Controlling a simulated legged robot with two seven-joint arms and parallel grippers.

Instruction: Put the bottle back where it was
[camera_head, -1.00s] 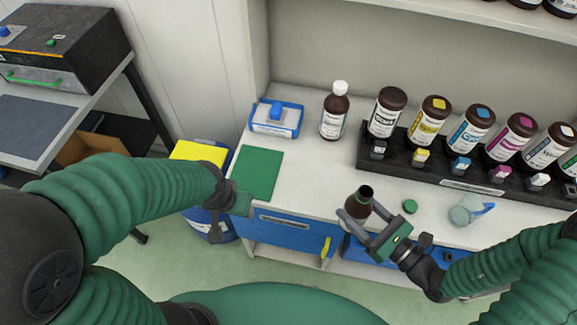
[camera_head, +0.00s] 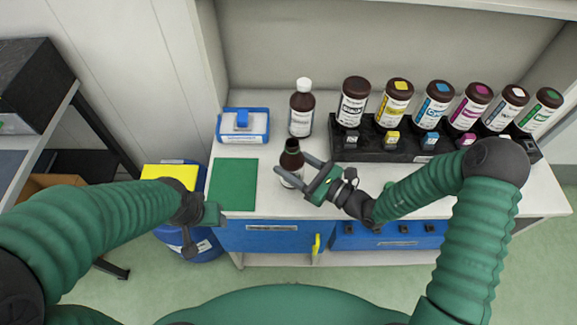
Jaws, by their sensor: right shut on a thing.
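My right gripper (camera_head: 293,173) is shut on a small dark brown bottle (camera_head: 291,160) with an open black neck and no cap. It holds the bottle roughly upright over the white counter, just right of the green mat (camera_head: 233,185). Whether the bottle's base touches the counter is hidden by the gripper. A brown bottle with a white cap (camera_head: 301,110) stands behind it, apart from it. My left gripper (camera_head: 211,214) is by the counter's front edge, below the mat; its jaws do not show clearly.
A black rack (camera_head: 378,153) with several large ink bottles stands at the back right. A blue and white box (camera_head: 243,124) sits at the back left. A blue bin with a yellow lid (camera_head: 170,176) stands left of the counter (camera_head: 540,190). My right arm covers the front right counter.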

